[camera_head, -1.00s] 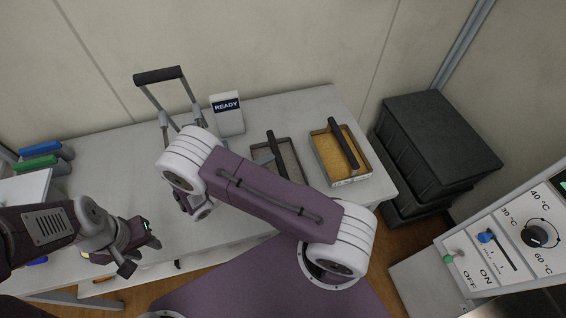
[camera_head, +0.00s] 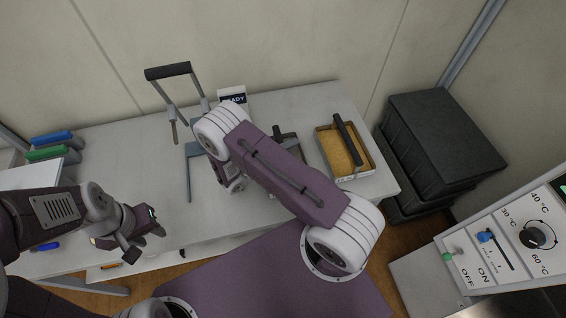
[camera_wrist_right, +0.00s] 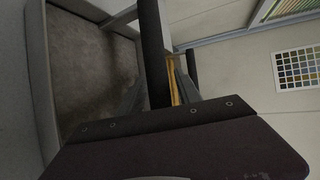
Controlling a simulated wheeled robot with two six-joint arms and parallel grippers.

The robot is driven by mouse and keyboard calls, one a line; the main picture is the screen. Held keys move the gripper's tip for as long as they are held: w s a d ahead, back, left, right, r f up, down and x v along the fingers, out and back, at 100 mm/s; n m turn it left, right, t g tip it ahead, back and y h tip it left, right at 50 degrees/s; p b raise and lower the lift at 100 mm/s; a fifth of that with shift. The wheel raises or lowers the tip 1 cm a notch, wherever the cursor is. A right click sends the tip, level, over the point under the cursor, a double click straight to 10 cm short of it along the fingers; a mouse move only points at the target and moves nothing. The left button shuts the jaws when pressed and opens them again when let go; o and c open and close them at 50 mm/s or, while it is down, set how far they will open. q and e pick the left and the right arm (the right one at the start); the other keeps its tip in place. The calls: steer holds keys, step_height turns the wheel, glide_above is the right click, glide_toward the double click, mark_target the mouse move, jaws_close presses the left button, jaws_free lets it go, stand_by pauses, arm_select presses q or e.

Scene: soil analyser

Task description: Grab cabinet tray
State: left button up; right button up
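A tray of grey-brown soil (camera_head: 291,134) is on the table, mostly hidden behind my right arm in the head view. In the right wrist view this tray (camera_wrist_right: 44,100) fills the left side. A black handle bar (camera_wrist_right: 154,50) stands between the two grey fingers of my right gripper (camera_wrist_right: 158,95). A narrow strip of yellow shows between the bar and the right finger, so the fingers look open around it.
A tray of yellow soil (camera_head: 370,166) with a black handle is to the right. A metal stand (camera_head: 188,150) and a partly hidden READY sign (camera_head: 232,93) are behind my arm. Black crates (camera_head: 440,140) and a control panel (camera_head: 505,240) are at the right.

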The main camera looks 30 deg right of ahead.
jaws_close()
stand_by(1.2)
